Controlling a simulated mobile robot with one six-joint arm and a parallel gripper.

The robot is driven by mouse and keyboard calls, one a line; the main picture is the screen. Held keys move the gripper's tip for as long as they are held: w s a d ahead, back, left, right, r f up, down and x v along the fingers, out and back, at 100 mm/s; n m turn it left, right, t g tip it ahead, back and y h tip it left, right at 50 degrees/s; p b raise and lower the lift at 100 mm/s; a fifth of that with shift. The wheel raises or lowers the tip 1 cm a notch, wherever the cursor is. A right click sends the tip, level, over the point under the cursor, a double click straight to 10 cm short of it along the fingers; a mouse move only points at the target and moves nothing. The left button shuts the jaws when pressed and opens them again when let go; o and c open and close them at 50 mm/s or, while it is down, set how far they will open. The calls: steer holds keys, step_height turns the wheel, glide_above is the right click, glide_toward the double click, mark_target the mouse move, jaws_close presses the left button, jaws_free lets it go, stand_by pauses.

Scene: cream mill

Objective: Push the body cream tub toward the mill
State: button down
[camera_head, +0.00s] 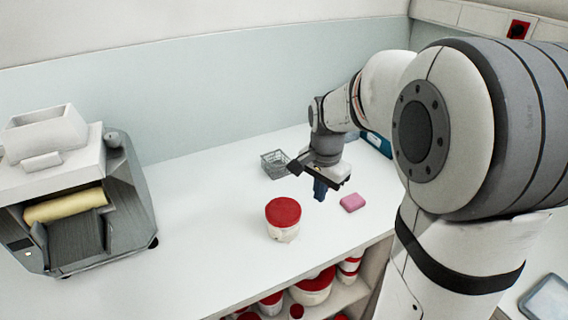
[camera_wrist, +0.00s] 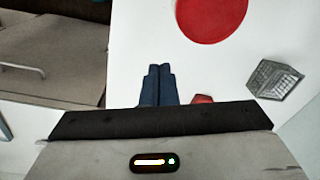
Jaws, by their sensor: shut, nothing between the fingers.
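The body cream tub (camera_head: 283,225) is white with a red lid and stands upright on the white counter near its front edge. The mill (camera_head: 75,190), grey and white with a yellowish roller, stands at the far left, well apart from the tub. My gripper (camera_head: 320,190) is shut and empty, with blue fingers pointing down, to the right of the tub and apart from it. In the wrist view the shut fingers (camera_wrist: 158,85) show below the red lid (camera_wrist: 210,15), which the top edge cuts off.
A grey wire basket (camera_head: 275,163) stands behind the tub. A pink block (camera_head: 352,202) lies right of my gripper. More red-lidded tubs (camera_head: 312,288) sit on the shelf below. The counter between tub and mill is clear.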

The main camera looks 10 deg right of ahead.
steer(key=w+d+f+m+p, duration=0.1)
steer(key=w+f+m, duration=0.25)
steer(key=w, duration=0.25)
steer(key=shift+m+g, duration=0.35)
steer(key=shift+g, duration=0.05)
steer(key=f, duration=0.4)
steer(key=f+p, duration=0.1)
steer(key=f, duration=0.4)
steer(key=shift+s+d, duration=0.1)
steer(key=shift+d, duration=0.1)
steer(key=a, duration=0.1)
steer(key=s+a+p, duration=0.1)
steer(key=a, duration=0.1)
steer(key=shift+a+r+p, duration=0.15)
steer(key=shift+p, duration=0.15)
steer(key=shift+a, duration=0.3)
steer(key=shift+s, duration=0.1)
